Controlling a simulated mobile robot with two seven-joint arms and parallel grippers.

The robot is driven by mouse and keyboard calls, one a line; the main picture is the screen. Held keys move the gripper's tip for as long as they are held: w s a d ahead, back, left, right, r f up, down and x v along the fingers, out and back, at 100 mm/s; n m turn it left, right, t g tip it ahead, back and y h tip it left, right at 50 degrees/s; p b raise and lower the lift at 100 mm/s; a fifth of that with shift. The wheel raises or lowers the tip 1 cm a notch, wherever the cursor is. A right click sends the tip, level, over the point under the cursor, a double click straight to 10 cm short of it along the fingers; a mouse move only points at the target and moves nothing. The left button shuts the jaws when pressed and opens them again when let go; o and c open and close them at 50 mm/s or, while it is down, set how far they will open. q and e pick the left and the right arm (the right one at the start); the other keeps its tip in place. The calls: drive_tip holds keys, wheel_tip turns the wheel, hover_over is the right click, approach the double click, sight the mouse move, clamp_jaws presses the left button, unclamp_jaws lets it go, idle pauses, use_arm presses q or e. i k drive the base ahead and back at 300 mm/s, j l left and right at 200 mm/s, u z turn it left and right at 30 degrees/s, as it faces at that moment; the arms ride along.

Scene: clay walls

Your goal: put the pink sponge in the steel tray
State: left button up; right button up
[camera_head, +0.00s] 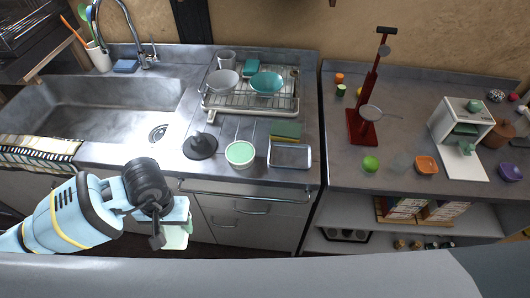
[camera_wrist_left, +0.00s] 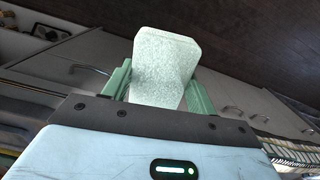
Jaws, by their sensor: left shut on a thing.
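My left gripper (camera_head: 176,222) is shut on a pale greenish-white block (camera_head: 176,238), in front of the counter's front edge and below its top. In the left wrist view the block (camera_wrist_left: 164,65) stands up between the two green fingers; its colour does not look pink. The steel tray (camera_head: 290,165) is a small, shallow rectangular tray on the counter, near the front edge, to the right of and beyond my left gripper. It looks empty. I see no clearly pink sponge in either view. My right gripper is not in view.
A mint-green bowl (camera_head: 240,154) and a dark plunger-like thing (camera_head: 200,146) stand left of the tray. A green flat pad (camera_head: 287,129) lies behind it. A dish rack (camera_head: 250,98) with bowls is farther back. The sink (camera_head: 95,105) is at left. A red stand (camera_head: 362,125) is at right.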

sight(299, 158)
drive_tip(key=k+l, duration=0.1)
drive_tip(key=l, duration=0.95)
drive_tip(key=k+l+z, duration=0.1)
drive_tip(key=l, duration=0.4)
drive_tip(key=i+l, duration=0.25)
drive_tip(key=i, duration=0.15)
